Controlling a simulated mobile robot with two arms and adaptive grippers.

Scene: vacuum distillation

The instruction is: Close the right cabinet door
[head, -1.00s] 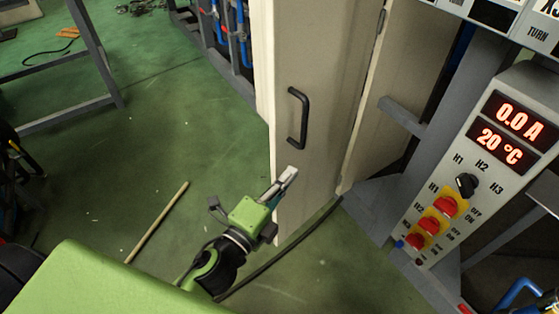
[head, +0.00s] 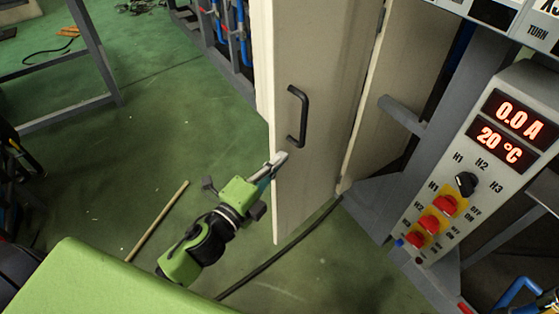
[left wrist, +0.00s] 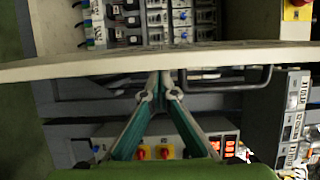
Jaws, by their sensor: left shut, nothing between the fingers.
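The cream cabinet door (head: 318,120) stands open in the head view, with a black bar handle (head: 303,117) on its face. In the left wrist view the door (left wrist: 100,67) crosses the picture nearly edge-on, and its handle (left wrist: 230,82) shows right of my fingers. My left gripper (head: 279,160) is shut and empty, with its tips at the door's free edge, below and left of the handle. In the left wrist view the closed fingertips (left wrist: 160,78) are close to the door; whether they touch cannot be told. My right gripper is not in view.
A control panel (head: 480,160) with red displays and switches stands at the right, on a grey frame. A black cable (head: 285,250) and a stick (head: 157,222) lie on the green floor. Electrical modules (left wrist: 160,20) show beyond the door in the left wrist view.

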